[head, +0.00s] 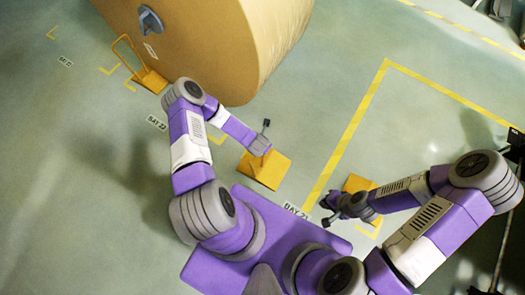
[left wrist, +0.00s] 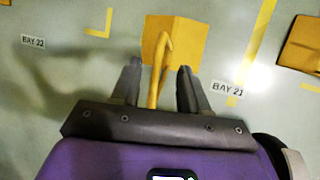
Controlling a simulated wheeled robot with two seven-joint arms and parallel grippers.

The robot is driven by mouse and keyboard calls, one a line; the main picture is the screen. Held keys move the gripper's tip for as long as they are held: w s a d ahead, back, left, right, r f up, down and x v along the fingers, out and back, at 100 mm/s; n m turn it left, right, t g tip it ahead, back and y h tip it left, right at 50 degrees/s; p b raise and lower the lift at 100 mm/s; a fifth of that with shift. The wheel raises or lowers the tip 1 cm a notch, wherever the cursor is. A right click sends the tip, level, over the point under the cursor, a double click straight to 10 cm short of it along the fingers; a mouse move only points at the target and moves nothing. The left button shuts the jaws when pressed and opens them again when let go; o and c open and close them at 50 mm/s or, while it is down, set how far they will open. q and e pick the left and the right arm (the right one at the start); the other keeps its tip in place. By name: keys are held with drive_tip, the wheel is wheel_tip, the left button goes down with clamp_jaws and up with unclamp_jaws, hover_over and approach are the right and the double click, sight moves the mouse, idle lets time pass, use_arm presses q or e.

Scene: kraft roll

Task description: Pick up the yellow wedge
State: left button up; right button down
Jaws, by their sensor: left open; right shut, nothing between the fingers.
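In the left wrist view the wedge (left wrist: 175,38) has an upright curved yellow handle (left wrist: 156,88). My left gripper's fingers (left wrist: 160,70) are open, one on each side of the handle; I cannot tell whether either touches it. My right gripper (head: 329,211) is shut and empty, beside a second yellow wedge (head: 358,184), partly hidden by my right arm. A third yellow wedge (head: 151,80) with a tall handle stands against the roll.
A large brown kraft roll (head: 225,50) fills the top of the head view. Yellow floor lines (head: 345,135) mark bays on the grey-green floor, with bay labels. Open floor (head: 430,120) lies at the right. Dark equipment stands at the right edge.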

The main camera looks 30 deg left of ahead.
use_arm(q)
drive_tip(key=b+x, duration=0.1)
drive_tip(key=x, duration=0.2)
drive_tip(key=b+x, duration=0.2)
drive_tip(key=x, duration=0.2)
drive_tip(key=shift+s+a+f+b, duration=0.1)
drive_tip(key=shift+s+f+b, duration=0.05)
drive_tip(key=shift+f+b, duration=0.15)
drive_tip(key=shift+r, duration=0.1)
clamp_jaws()
idle(1.0)
